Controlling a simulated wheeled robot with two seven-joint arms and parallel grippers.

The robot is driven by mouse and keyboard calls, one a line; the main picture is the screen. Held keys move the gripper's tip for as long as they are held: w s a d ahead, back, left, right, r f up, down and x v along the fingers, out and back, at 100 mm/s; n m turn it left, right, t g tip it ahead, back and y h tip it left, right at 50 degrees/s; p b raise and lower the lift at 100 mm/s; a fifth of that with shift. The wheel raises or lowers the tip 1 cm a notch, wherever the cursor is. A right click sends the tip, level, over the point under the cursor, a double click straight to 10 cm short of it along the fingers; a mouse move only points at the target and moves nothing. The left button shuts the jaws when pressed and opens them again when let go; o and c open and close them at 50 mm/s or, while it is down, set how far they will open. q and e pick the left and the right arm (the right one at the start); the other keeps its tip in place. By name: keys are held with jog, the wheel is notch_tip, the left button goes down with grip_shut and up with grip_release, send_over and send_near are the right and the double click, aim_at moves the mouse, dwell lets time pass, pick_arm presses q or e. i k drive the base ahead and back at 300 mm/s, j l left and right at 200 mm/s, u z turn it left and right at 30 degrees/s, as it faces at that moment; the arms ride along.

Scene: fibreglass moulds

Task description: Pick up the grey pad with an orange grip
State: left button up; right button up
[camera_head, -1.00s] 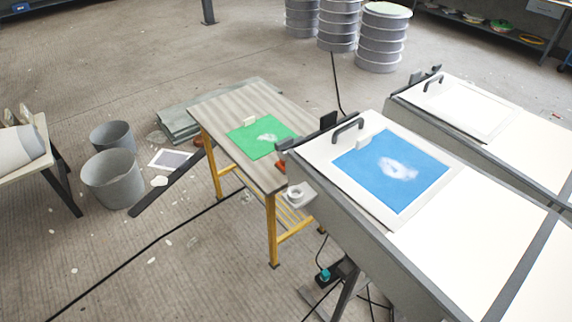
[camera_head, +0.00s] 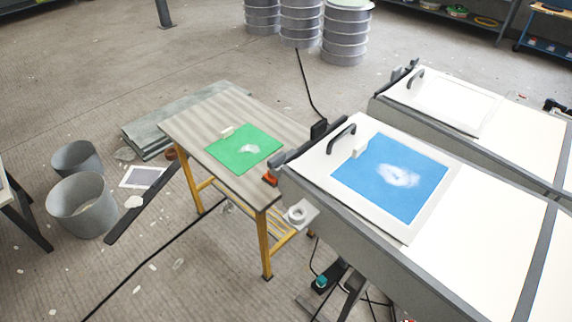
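A small orange piece (camera_head: 270,179) shows at the right edge of the wooden table, beside the blue-sheeted mould. It may be the orange grip. Small dark grey parts sit close by it, but I cannot tell whether they are the pad or fittings of the mould's edge. Neither of my grippers is in view.
The wooden table (camera_head: 188,124) with yellow legs carries a green sheet (camera_head: 244,149). The white mould bench (camera_head: 475,240) with a blue sheet (camera_head: 385,190) fills the right. Two grey buckets (camera_head: 80,207) stand left. A black cable (camera_head: 150,258) crosses the floor.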

aim_at(267, 178)
jog(key=i+j+z, duration=0.25)
jog(key=j, duration=0.15)
jog(key=j+z, duration=0.25)
jog(key=j, duration=0.15)
jog(key=i+j+z, duration=0.2)
jog(key=j, duration=0.25)
jog(key=k+l, duration=0.05)
